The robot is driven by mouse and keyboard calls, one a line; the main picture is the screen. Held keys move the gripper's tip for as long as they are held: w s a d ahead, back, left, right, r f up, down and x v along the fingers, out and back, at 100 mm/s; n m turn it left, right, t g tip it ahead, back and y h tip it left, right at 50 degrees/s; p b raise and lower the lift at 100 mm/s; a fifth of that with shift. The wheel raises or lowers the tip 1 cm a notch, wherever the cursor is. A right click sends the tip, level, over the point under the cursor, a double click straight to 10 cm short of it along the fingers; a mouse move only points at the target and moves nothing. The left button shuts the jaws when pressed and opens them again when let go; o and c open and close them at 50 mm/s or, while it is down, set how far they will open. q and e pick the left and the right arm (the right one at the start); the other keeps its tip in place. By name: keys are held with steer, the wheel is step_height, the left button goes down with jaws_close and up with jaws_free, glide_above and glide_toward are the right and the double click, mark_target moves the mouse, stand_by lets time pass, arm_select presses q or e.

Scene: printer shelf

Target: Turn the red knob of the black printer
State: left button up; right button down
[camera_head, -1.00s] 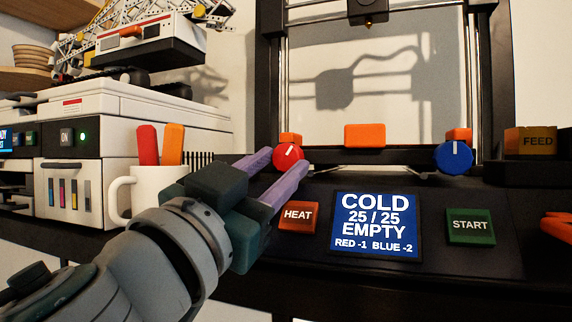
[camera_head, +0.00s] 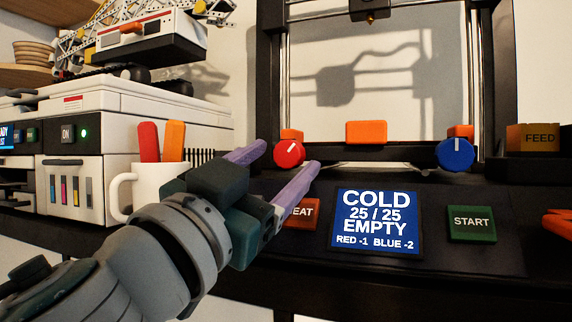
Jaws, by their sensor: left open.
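The red knob (camera_head: 289,153) sits on the front of the black printer (camera_head: 470,195), at the left above the panel. Its white mark points up and slightly right. My left gripper (camera_head: 286,157) is open, with two purple fingers. One finger ends left of the knob, the other just right of and below it; the knob shows between the tips. I cannot tell whether either finger touches it. The screen (camera_head: 375,222) reads COLD, 25 / 25, EMPTY, RED -1, BLUE -2.
A blue knob (camera_head: 456,154) is at the right of the printer. The HEAT button (camera_head: 302,213) is partly hidden by my left finger. The green START button (camera_head: 471,223) is clear. A white mug (camera_head: 140,191) with red and orange sticks stands left, close to my gripper.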

arm_select(q)
steer(key=shift+s+a+f, duration=0.25)
steer(key=shift+s+f, duration=0.05)
steer(key=shift+s, duration=0.05)
steer(key=b+v, duration=0.4)
steer(key=v, duration=0.5)
steer(key=shift+r, duration=0.2)
step_height(320, 180, up, 5)
steer(key=d+n+g+y+p, duration=0.3)
steer(key=n+p, duration=0.4)
steer(key=p, duration=0.7)
steer(key=shift+y, duration=0.6)
steer(key=x, duration=0.2)
steer(key=b+x, duration=0.1)
steer(key=x, duration=0.2)
steer(key=a+x, duration=0.1)
steer(key=x, duration=0.2)
steer(key=shift+w+d+f, duration=0.1)
steer(key=shift+w+f, duration=0.15)
steer(key=shift+w, duration=0.05)
steer(key=shift+c, duration=0.2)
